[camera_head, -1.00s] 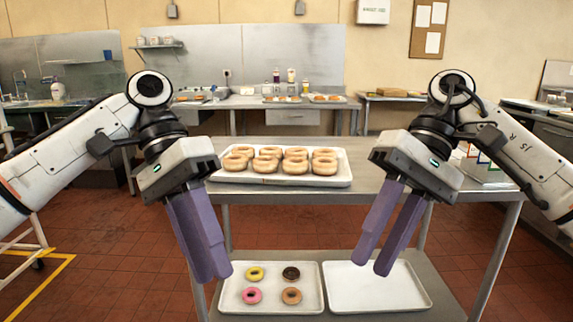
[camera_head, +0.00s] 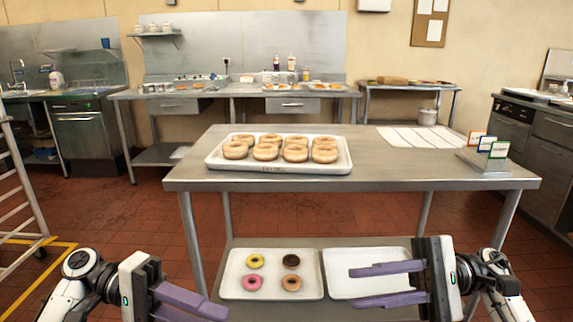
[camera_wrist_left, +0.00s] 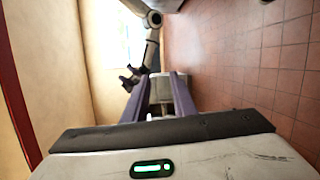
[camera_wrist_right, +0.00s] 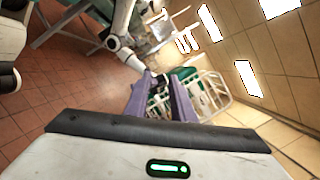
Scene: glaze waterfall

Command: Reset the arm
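My left gripper (camera_head: 205,312) is low at the bottom left of the head view, its purple fingers pointing right. The left wrist view shows a gap between its fingers (camera_wrist_left: 157,100), with nothing held. My right gripper (camera_head: 357,288) is low at the right, its two purple fingers pointing left, spread apart and empty. In the head view it overlaps the empty white tray (camera_head: 340,259) on the lower shelf. The right wrist view also shows its fingers (camera_wrist_right: 160,95) apart.
The steel table (camera_head: 262,183) carries a white tray (camera_head: 278,169) of plain donuts, white strips (camera_head: 420,138) and a card stand (camera_head: 487,160). A lower-shelf tray (camera_head: 272,274) holds several glazed donuts. Counters stand behind; a rack (camera_head: 22,185) is at the left.

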